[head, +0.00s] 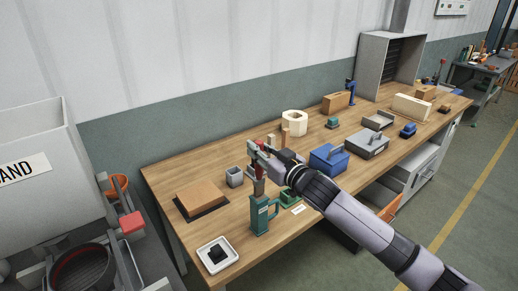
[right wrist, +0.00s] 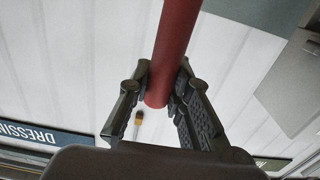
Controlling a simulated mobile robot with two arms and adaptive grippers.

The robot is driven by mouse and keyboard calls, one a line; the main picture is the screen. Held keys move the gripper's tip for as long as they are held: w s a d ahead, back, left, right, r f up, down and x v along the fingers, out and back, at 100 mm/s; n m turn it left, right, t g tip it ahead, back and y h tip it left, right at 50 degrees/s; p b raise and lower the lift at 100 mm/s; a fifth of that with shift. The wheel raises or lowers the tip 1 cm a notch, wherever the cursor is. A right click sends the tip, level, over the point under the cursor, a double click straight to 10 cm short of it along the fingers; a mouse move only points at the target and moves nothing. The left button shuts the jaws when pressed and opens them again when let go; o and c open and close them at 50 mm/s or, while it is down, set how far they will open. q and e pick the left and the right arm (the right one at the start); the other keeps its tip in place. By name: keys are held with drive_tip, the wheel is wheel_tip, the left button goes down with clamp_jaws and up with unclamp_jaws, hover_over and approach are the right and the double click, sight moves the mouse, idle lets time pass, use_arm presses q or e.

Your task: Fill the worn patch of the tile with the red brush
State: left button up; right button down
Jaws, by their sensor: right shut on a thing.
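My right gripper (head: 262,152) is shut on the red brush (right wrist: 175,50), above the front left part of the workbench. In the right wrist view, the brush's thick red handle stands between the two dark fingers (right wrist: 164,92). Its bristles cannot be made out clearly. The tile (head: 202,195) is a flat orange-brown slab lying on a dark mat, left of the gripper. Its worn patch cannot be made out at this size. My left gripper is not in view.
A teal press-like tool (head: 262,216) stands just below the gripper. A white tray (head: 232,257) with a black piece sits at the front corner. A grey cup (head: 235,178) stands between tile and gripper. A blue toolbox (head: 328,160) is to the right.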

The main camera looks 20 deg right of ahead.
drive_tip(key=shift+r+p, duration=2.6)
drive_tip(key=shift+r, duration=0.5)
drive_tip(key=shift+s, duration=0.1)
drive_tip(key=shift+f, duration=0.2)
